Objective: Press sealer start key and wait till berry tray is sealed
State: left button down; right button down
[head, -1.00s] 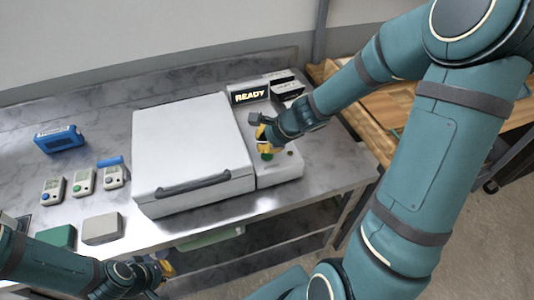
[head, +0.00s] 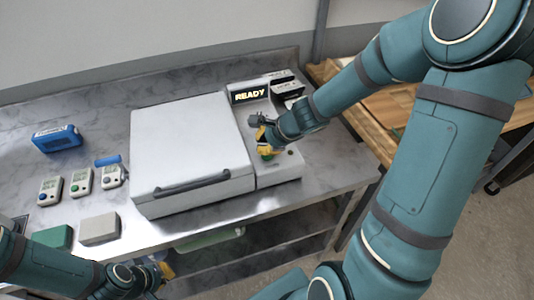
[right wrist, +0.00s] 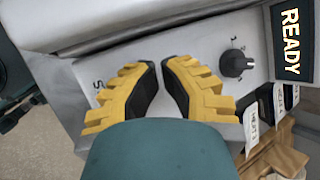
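The sealer (head: 190,145) is a white box with its lid down and a dark front handle. Its display (head: 249,95) reads READY, also seen in the right wrist view (right wrist: 290,44). The green start key (head: 267,157) is on the panel right of the lid, mostly covered by my right gripper (head: 265,150). In the right wrist view, the yellow fingers of that gripper (right wrist: 160,62) are nearly together with nothing between them, and the key is hidden. Whether they touch it I cannot tell. My left gripper (head: 164,271) is at the front table edge, fingers barely visible. No berry tray shows.
Several small handheld devices (head: 80,182), a blue box (head: 57,139), a green block (head: 53,237) and a grey block (head: 99,228) lie left of the sealer. A dark knob (right wrist: 235,63) is on the panel. A wooden table stands at right.

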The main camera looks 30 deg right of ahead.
jog(key=shift+f+b, duration=0.4)
dwell(0.3)
jog(key=shift+r, duration=0.15)
jog(key=shift+r+p, duration=0.75)
jog(key=shift+p, duration=0.05)
notch_tip(320, 180, up, 5)
jog(key=p, duration=0.4)
jog(key=shift+p, duration=0.4)
dwell(0.5)
